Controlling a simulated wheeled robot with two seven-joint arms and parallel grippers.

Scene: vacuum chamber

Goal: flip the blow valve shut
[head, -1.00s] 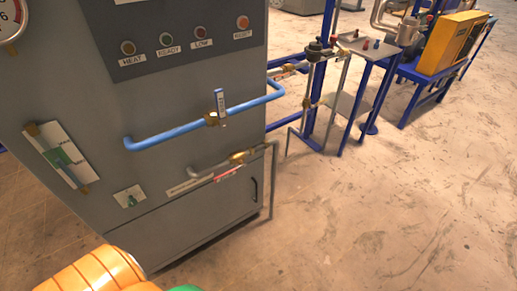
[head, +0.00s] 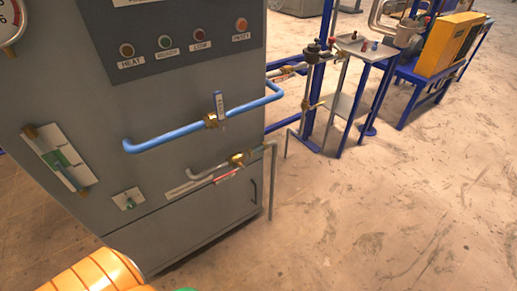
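A blue pipe (head: 165,138) runs across the front of the grey cabinet (head: 200,227) and carries a brass valve with a blue-and-white lever (head: 220,105). That lever stands upright, across the pipe. Below it, a thinner grey pipe carries a second brass valve (head: 237,160). A red-and-white strip (head: 226,175) shows beside this valve, roughly along the pipe; I cannot tell whether it is a lever or a label. I cannot read which valve is marked as the blow valve. Neither of my grippers is in view.
A panel with several round buttons (head: 165,42) sits above the pipes. A slotted green-and-white plate (head: 60,157) and a small switch (head: 128,199) are at the left. Blue stands (head: 368,95) and a yellow box (head: 449,45) stand behind to the right. The floor at right is clear.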

